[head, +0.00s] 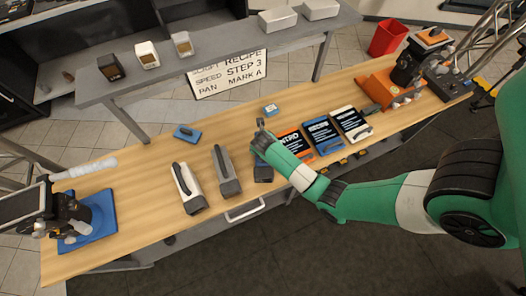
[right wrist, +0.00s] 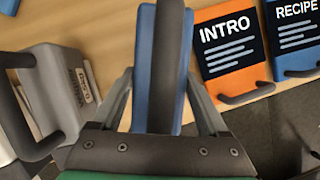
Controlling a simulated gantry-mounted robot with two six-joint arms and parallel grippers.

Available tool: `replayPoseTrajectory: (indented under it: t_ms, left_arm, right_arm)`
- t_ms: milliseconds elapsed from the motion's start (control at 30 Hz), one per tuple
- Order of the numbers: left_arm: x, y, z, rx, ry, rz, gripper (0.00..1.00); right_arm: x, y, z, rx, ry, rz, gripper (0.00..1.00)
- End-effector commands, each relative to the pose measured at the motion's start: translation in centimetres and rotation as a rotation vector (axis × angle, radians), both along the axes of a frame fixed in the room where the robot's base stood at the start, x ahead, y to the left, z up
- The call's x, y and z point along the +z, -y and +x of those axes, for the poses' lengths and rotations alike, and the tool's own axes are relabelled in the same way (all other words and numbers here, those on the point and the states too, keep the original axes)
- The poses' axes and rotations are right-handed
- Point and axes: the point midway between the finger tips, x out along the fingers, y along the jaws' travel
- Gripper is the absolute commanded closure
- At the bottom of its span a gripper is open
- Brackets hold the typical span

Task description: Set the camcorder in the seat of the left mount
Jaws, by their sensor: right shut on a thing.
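A blue camcorder with a dark top handle (right wrist: 160,65) sits between my right gripper's fingers in the right wrist view. In the head view its dark end (head: 263,173) shows below my right gripper (head: 262,135), which hides most of it. The gripper is shut on it, at or just above the table; I cannot tell which. The left mount (head: 72,215) is a black head on a blue base plate (head: 101,213) at the table's left end. Its seat is hard to make out. My left gripper is not in view.
A white camcorder-like unit (head: 187,188) and a grey one (head: 226,170) stand left of the gripper. Orange, blue and black cards (head: 323,134) lie to the right. A small blue block (head: 187,133) lies behind. An orange-based mount (head: 378,93) stands at the right end.

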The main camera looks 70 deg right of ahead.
Motion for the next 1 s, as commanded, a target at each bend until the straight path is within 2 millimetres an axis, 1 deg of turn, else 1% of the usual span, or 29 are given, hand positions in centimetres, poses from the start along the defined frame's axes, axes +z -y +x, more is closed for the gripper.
replayPoseTrajectory:
  t_ms: [33,167,367,400,500,600,700,833,1000]
  left_arm:
    - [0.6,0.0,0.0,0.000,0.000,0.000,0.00]
    - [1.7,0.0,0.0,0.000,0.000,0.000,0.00]
    - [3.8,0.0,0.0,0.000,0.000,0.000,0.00]
    - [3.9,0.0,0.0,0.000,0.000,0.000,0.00]
    - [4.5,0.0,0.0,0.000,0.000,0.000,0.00]
    - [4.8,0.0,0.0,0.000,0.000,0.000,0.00]
    - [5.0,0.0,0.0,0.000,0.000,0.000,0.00]
    - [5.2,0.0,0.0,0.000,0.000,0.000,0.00]
    - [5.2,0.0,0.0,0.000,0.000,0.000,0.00]
  right_arm:
    - [1.1,-0.1,0.1,0.001,0.007,-0.004,1.00]
    - [3.0,-1.3,-1.0,0.002,0.006,-0.003,1.00]
    - [7.3,-3.9,-3.3,0.004,0.007,-0.004,1.00]
    - [7.5,-4.9,-4.1,0.006,0.004,-0.003,1.00]
    - [8.5,-6.8,-5.8,0.006,0.004,-0.002,1.00]
    - [9.3,-8.4,-7.1,0.006,0.004,-0.003,1.00]
    - [9.9,-9.5,-8.1,0.005,0.004,-0.001,1.00]
    - [10.3,-10.3,-8.9,0.002,0.005,-0.002,1.00]
    - [10.4,-10.5,-9.1,-0.001,0.005,-0.002,1.00]
